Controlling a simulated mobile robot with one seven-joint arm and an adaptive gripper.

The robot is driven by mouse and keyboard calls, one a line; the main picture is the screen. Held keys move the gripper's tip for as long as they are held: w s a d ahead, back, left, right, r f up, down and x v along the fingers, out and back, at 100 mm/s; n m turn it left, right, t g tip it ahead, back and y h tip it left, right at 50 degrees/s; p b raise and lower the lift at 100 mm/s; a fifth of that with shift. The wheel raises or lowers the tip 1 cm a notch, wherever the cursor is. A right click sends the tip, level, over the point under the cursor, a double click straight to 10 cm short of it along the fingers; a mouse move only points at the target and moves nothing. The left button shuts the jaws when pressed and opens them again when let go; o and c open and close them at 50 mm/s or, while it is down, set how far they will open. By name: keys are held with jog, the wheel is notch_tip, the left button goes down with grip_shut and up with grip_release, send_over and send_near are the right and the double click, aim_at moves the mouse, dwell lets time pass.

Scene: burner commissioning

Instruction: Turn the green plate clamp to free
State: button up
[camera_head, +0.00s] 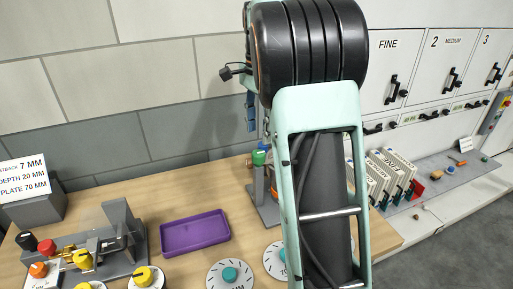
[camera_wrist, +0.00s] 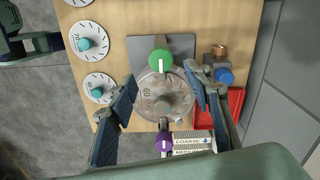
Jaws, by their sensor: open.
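The green plate clamp (camera_wrist: 160,61) is a round green knob with a white line that runs roughly up and down in the wrist view. It sits at the top edge of a round metal plate (camera_wrist: 152,98) on a grey stand. In the head view the green clamp (camera_head: 260,156) shows just left of my arm. My gripper (camera_wrist: 161,72) is open and empty, with its fingers at the left and right of the clamp and clear gaps between. In the head view part of a blue finger shows above the clamp; my arm hides the rest.
A purple knob (camera_wrist: 164,145) sits at the plate's opposite edge. A blue knob (camera_wrist: 225,76) and a red tray (camera_wrist: 222,108) lie to the right. Teal dials (camera_wrist: 86,44) are on the left. In the head view, a purple tray (camera_head: 195,233) and a fixture with knobs stand left.

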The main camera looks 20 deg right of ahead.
aim_at(258, 153)
notch_tip(258, 153, down, 7)
jog(key=shift+w+r, duration=0.1)
dwell(0.3)
jog(key=c, duration=1.1)
jog(key=shift+c, duration=0.2)
